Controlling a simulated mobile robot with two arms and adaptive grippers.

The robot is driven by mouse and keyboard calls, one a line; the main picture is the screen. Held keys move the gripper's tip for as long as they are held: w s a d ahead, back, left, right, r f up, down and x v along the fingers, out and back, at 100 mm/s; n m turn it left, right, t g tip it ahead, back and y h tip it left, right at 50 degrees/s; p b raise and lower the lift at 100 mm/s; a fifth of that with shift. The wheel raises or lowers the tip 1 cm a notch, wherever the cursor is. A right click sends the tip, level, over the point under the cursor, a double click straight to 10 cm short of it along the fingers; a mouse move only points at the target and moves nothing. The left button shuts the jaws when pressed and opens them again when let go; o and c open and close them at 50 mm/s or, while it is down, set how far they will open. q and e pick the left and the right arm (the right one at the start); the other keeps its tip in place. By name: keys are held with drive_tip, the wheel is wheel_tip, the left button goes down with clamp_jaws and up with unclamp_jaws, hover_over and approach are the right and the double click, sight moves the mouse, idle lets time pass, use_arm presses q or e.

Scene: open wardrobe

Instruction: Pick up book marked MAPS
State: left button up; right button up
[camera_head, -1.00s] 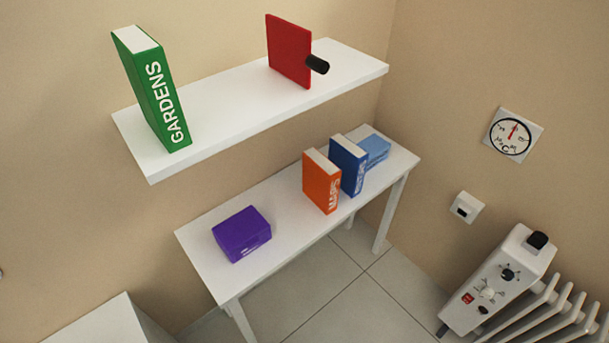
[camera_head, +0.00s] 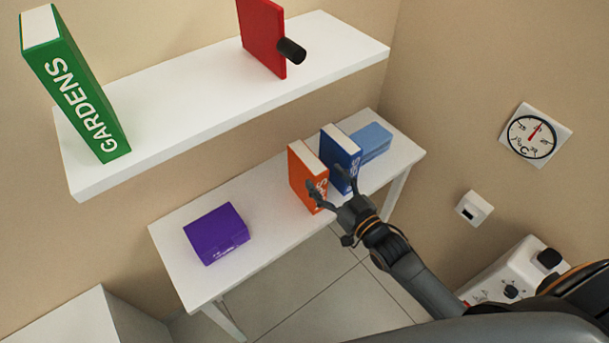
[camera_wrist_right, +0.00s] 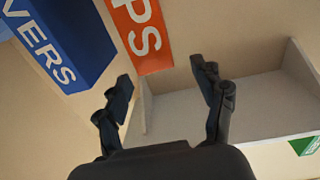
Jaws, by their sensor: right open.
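The orange book marked MAPS (camera_head: 299,178) stands upright on the white table, and its spine lettering is partly covered by my right gripper (camera_head: 331,186) in the head view. In the right wrist view the orange book (camera_wrist_right: 142,35) shows the letters "PS" beyond my right gripper (camera_wrist_right: 163,75). The two fingers are spread with nothing between them. One finger appears close to the orange spine in the head view; I cannot tell whether it touches. My left gripper is not in view.
A blue book (camera_head: 340,155) stands close to the right of the orange one, and its spine (camera_wrist_right: 65,45) ends in "VERS". A light blue book (camera_head: 372,142) lies behind it. A purple book (camera_head: 216,233) lies left on the table (camera_head: 265,195). A white shelf (camera_head: 190,115) hangs above.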

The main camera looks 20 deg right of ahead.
sight(307, 157)
drive_tip(key=x, duration=0.3)
drive_tip(key=shift+w+d, duration=0.1)
drive_tip(key=shift+d, duration=0.05)
drive_tip(key=shift+p+x, duration=0.4)
drive_tip(key=shift+x, duration=0.45)
drive_tip(key=x, duration=0.4)
drive_tip(key=shift+w+f+p, duration=0.15)
drive_tip(key=shift+f+p, duration=0.15)
drive_tip(key=shift+p, duration=0.1)
drive_tip(key=shift+c, duration=0.4)
clamp_jaws()
drive_tip(key=shift+r, duration=0.1)
